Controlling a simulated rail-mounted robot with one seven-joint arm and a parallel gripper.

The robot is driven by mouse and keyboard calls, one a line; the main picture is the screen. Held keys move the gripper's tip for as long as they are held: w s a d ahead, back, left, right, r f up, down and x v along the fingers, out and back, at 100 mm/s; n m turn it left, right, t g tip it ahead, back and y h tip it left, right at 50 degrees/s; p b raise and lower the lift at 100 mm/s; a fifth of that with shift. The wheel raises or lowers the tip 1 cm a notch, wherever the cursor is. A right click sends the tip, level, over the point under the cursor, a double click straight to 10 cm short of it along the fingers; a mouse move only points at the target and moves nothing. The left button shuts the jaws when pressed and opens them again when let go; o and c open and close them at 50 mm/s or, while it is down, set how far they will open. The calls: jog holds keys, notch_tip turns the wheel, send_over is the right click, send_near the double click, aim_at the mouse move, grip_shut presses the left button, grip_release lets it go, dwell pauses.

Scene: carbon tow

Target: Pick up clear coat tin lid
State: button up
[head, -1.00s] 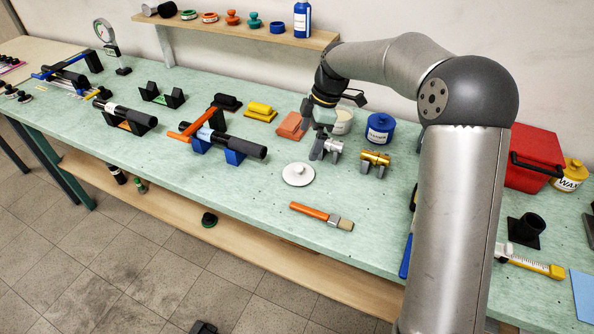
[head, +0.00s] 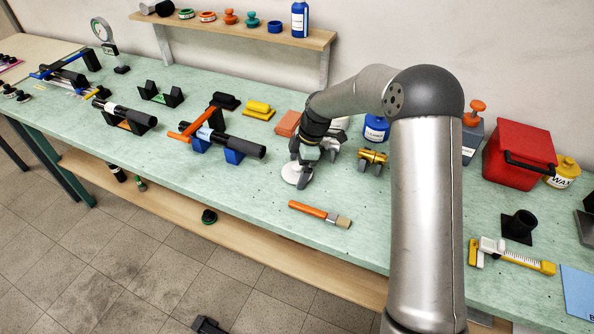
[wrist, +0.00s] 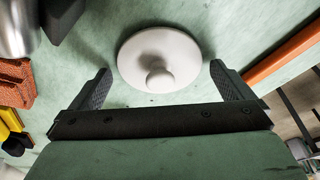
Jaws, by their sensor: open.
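The clear coat tin lid is a white round disc with a small knob, lying flat on the green bench. In the wrist view the lid (wrist: 160,58) sits ahead of and between my gripper's two fingers (wrist: 160,92). The fingers are open and a gap shows between them and the knob. In the head view my gripper (head: 303,178) is low over the lid (head: 291,176) and hides its right part. The white tin (head: 343,124) behind is mostly covered by my arm.
An orange-handled brush (head: 320,214) lies in front of the lid. A brass piece on a stand (head: 372,160) and a blue tin (head: 376,130) stand to the right. A terracotta block (head: 287,123) lies behind, and a black tube on blue supports (head: 235,145) is to the left.

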jog(key=c, duration=0.9)
jog(key=shift+r, duration=0.15)
